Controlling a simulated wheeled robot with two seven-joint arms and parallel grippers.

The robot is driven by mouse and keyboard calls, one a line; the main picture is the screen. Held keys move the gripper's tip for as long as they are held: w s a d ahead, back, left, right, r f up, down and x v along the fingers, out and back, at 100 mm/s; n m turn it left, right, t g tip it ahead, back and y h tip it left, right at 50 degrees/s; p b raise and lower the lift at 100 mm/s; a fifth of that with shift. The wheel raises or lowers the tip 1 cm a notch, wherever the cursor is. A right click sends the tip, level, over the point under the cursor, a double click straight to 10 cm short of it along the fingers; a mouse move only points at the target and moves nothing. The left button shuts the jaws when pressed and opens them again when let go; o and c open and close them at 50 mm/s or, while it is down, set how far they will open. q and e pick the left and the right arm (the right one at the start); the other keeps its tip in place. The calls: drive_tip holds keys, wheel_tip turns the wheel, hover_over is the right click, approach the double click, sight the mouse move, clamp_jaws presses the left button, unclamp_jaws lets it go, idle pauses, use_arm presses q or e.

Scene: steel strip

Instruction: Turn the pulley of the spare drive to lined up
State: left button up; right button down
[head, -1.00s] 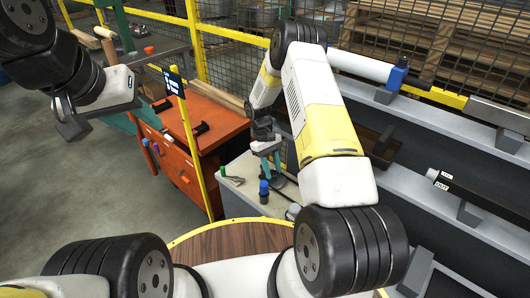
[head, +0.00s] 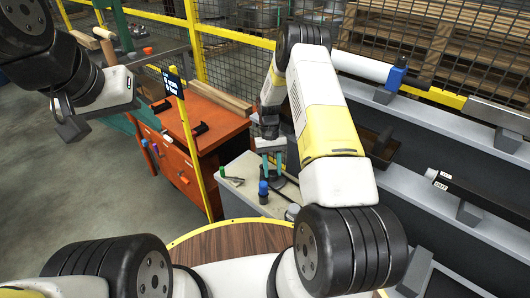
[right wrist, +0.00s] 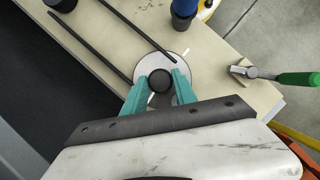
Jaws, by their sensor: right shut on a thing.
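The pulley (right wrist: 181,66) is a pale grey disc with a dark round hub (right wrist: 159,79), on the beige bench top in the right wrist view. Two dark belt strands (right wrist: 85,45) run from it toward the upper left. White marks (right wrist: 154,45) show near its rim, but I cannot tell whether they line up. My right gripper (right wrist: 160,84) has its teal fingers closed on either side of the hub. In the head view my right gripper (head: 273,163) is over the bench, the pulley mostly hidden. My left gripper (head: 72,125) hangs at the far left, away from the bench; its jaws are unclear.
A blue-capped dark cylinder (head: 263,192) stands close to the pulley. A yellow post (head: 190,150) and orange cabinet (head: 190,130) stand left of the bench. Grey shelving (head: 430,150) lies to the right.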

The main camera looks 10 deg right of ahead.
drive_tip(key=shift+w, duration=0.1)
drive_tip(key=c, duration=1)
unclamp_jaws()
